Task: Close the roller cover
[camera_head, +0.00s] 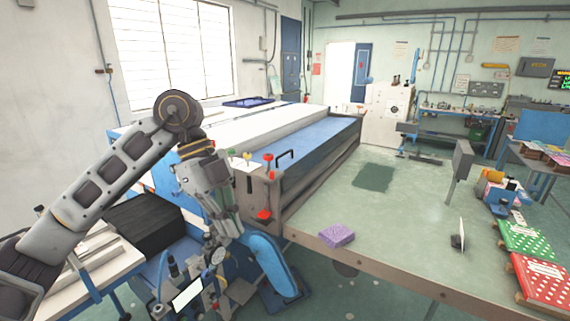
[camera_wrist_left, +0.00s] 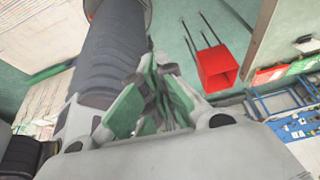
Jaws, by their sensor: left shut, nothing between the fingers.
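The roller cover (camera_head: 318,141) is a long blue panel on top of the machine, with a black handle (camera_head: 285,156) at its near end. It lies between a white flat section and a dark long side; I cannot tell its exact angle. My left gripper (camera_head: 234,228) hangs fingers down in front of the machine's near end, left of and below the handle, apart from the cover. It is shut and empty; its green-grey fingers also show in the left wrist view (camera_wrist_left: 163,105). The cover is not clearly seen in the wrist view. My right gripper is out of view.
The machine's near end has red knobs (camera_head: 264,214). A green table (camera_head: 390,225) extends right, with a purple block (camera_head: 337,235) near its front edge. A red object (camera_wrist_left: 217,66) shows in the wrist view.

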